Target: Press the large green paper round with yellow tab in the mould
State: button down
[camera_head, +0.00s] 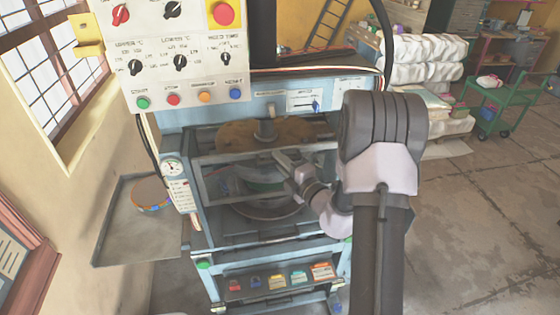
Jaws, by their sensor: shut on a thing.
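The press (180,118) is a pale blue machine in the middle of the view. A clear framed guard (210,183) stands across the front of its opening. Behind it a green round (262,187) shows in part, low in the opening over the dark round lower mould (262,210); I cannot make out a yellow tab. A brownish upper plate (235,135) is above, with a gap between. My gripper (283,160) comes in from the right and is shut at the guard's upper bar, seemingly on it. The arm hides the opening's right side.
A control panel (165,50) with knobs, a red stop button (223,13) and coloured buttons is above left. A grey side tray (125,222) holds a round stack (152,194). White sacks (425,50) and a green cart (497,105) stand at right; floor between is clear.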

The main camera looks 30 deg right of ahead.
jog(key=shift+r, duration=0.45)
jog(key=shift+f, duration=0.1)
jog(key=c, duration=1.5)
grip_release()
jog(key=shift+s, duration=0.1)
jog(key=s, duration=0.5)
jog(key=s+d, duration=0.1)
jog(key=s, duration=0.5)
jog(key=s+d, duration=0.1)
jog(key=s, duration=0.5)
jog(key=shift+s+p, duration=0.1)
jog(key=shift+p, duration=0.2)
